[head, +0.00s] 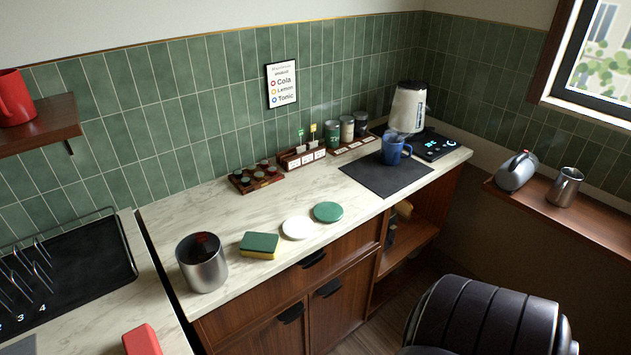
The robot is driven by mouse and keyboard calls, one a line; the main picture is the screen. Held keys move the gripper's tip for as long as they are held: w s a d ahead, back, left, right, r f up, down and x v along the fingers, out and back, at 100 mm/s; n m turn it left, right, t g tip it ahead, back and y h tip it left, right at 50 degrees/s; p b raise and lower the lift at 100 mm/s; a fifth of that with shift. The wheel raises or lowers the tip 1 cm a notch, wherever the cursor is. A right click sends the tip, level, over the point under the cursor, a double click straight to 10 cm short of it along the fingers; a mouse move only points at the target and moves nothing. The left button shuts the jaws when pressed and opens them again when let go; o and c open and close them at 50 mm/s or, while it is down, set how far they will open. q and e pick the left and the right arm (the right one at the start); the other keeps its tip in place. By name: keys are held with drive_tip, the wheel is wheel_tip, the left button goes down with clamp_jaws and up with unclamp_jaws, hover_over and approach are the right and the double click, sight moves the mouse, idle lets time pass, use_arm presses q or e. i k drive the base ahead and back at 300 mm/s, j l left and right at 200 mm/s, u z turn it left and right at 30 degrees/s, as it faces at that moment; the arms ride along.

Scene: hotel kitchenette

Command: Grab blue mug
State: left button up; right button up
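The blue mug (391,150) stands upright at the back right of the counter, on the far part of a dark mat (385,181). Its handle points to the right. Just behind it stands a white kettle-like appliance (407,108) on a dark base with lit symbols. Nothing is touching the mug from the front. Neither of my grippers shows in the head view.
A steel canister (201,263), a sponge (260,245), a white disc (298,228) and a green disc (328,212) lie along the counter's front. Canisters (347,128) and small racks line the wall. A dark rounded object (480,318) fills the lower right.

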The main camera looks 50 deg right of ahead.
sight(394, 159)
drive_tip(key=z, duration=2.1)
drive_tip(key=i+l+u, duration=0.3)
drive_tip(key=i+l, duration=0.15)
